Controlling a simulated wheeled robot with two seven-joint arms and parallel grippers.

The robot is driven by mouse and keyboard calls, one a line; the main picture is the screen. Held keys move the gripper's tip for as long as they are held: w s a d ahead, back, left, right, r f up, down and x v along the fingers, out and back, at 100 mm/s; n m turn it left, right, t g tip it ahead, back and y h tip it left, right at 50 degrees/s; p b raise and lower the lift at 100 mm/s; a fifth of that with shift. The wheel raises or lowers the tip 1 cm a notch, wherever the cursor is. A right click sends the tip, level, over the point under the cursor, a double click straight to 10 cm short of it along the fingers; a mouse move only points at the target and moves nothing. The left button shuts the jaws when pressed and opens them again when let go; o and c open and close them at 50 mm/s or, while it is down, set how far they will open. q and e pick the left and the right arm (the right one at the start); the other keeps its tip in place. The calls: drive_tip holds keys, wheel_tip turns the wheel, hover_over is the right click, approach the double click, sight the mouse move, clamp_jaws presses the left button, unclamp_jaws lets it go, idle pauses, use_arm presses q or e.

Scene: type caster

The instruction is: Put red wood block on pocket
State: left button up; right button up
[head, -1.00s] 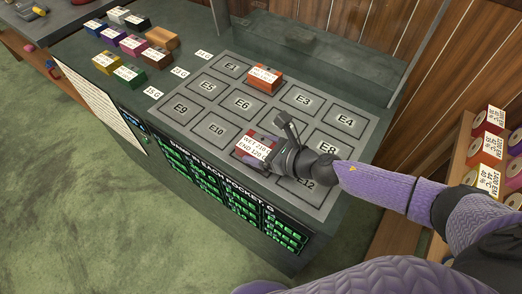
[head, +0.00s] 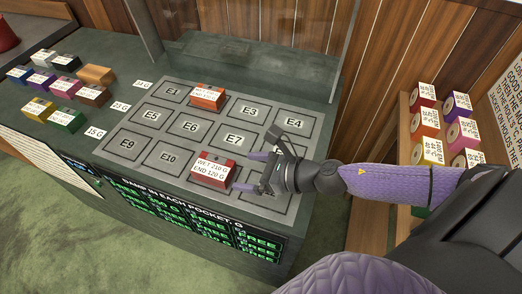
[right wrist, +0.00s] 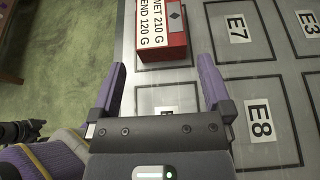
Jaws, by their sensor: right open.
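The red wood block (head: 213,170), with a white label reading WET 210 G END 120 G, lies on the front-row pocket just right of E10 on the grey pocket board (head: 187,148). That pocket's own label is hidden under it. In the right wrist view the block (right wrist: 162,38) is just beyond the fingertips. My right gripper (head: 252,172) is open and empty, to the right of the block and apart from it, over the front right corner pocket. Its fingers also show in the right wrist view (right wrist: 162,66). My left gripper is out of view.
An orange block (head: 207,97) lies on the pocket between E1 and E3. Several coloured blocks (head: 62,90) stand at the left of the bench. A wooden shelf (head: 405,150) with labelled items stands at right. A clear panel (head: 250,35) rises behind the board.

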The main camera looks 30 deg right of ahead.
drive_tip(key=shift+v, duration=1.55)
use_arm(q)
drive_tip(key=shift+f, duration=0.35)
